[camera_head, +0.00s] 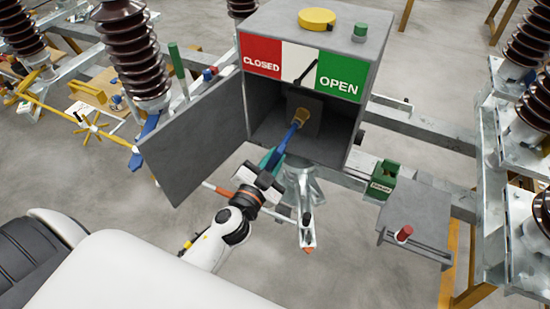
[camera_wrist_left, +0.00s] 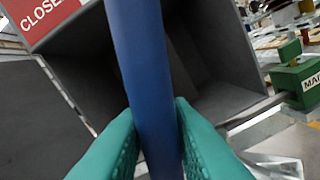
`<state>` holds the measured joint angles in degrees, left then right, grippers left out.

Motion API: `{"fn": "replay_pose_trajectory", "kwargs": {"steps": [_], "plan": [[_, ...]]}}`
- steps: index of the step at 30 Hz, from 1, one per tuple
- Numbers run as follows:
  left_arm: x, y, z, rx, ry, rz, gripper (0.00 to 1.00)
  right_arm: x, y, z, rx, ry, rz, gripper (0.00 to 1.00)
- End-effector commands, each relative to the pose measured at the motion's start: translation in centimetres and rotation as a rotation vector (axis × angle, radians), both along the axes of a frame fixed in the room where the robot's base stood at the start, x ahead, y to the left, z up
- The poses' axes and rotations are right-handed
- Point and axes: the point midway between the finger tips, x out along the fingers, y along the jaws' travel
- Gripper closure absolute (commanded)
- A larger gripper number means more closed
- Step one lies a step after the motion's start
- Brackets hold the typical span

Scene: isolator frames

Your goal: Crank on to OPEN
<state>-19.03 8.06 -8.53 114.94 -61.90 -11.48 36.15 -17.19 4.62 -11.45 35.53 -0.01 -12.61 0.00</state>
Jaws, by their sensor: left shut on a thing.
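The grey mechanism box (camera_head: 365,75) stands with its door (camera_head: 195,140) swung open to the left. Its top front carries a red CLOSED panel (camera_head: 261,57), a white middle and a green OPEN panel (camera_head: 341,75). A black pointer (camera_head: 306,70) lies over the white middle, its upper end leaning right toward OPEN. Inside, a blue crank (camera_head: 289,137) meets a brass-coloured fitting (camera_head: 301,116). My left gripper (camera_head: 272,160) is shut on the crank. In the left wrist view, its teal fingers (camera_wrist_left: 155,120) flank the blue bar (camera_wrist_left: 146,60). My right gripper is not in view.
A green labelled block (camera_head: 382,181) and a grey plate with a red-capped peg (camera_head: 403,234) are at right. Brown ribbed insulators (camera_head: 134,45) stand at left. The door edge is close to my left arm.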

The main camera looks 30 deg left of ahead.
Motion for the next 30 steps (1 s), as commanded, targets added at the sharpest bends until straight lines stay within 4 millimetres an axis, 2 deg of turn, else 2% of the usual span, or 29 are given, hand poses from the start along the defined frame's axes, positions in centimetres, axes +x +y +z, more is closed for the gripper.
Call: {"fn": "replay_pose_trajectory", "kwargs": {"steps": [30], "plan": [[0.0,1.0,0.9,0.952,0.007,0.009,1.0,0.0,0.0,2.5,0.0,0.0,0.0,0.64]]}}
